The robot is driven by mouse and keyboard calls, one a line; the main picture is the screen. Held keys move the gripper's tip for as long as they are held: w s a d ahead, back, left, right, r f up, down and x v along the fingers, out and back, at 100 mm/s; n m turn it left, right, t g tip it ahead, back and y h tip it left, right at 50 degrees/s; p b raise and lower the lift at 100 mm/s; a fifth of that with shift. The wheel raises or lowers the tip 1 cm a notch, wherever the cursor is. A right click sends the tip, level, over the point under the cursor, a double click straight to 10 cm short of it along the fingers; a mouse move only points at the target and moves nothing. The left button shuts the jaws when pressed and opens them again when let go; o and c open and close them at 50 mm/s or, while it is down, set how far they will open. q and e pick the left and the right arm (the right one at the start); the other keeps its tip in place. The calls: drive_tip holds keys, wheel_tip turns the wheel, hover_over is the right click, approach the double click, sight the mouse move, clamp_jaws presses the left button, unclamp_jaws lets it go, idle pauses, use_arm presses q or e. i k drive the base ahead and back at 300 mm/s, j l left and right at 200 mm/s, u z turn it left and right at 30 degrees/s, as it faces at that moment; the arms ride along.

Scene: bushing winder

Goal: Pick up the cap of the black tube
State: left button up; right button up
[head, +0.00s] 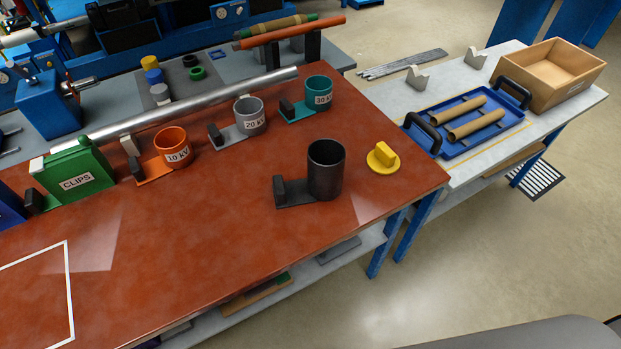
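The black tube (326,171) stands upright and open at the top on the red-brown table (230,235), joined to a dark base with a small black block. A yellow cap (382,157) with a raised grip on top lies on the table just right of the tube, apart from it, near the table's right edge. Neither of my grippers shows in the head view.
Orange (173,148), grey (249,117) and teal (318,91) cups stand behind the tube, beside a long metal bar (180,114). A green CLIPS box (74,172) is at left. A blue tray (466,135) lies on the right table. The front of the table is clear.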

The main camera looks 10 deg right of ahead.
sight(382, 160)
drive_tip(key=k+l, duration=0.1)
drive_tip(key=l+z, duration=0.1)
drive_tip(key=z, duration=0.3)
drive_tip(key=l+z, duration=0.1)
drive_tip(key=z, duration=0.3)
drive_tip(key=k+l+z, duration=0.1)
drive_tip(key=z, duration=0.3)
drive_tip(key=l+z, duration=0.15)
drive_tip(key=z, duration=0.25)
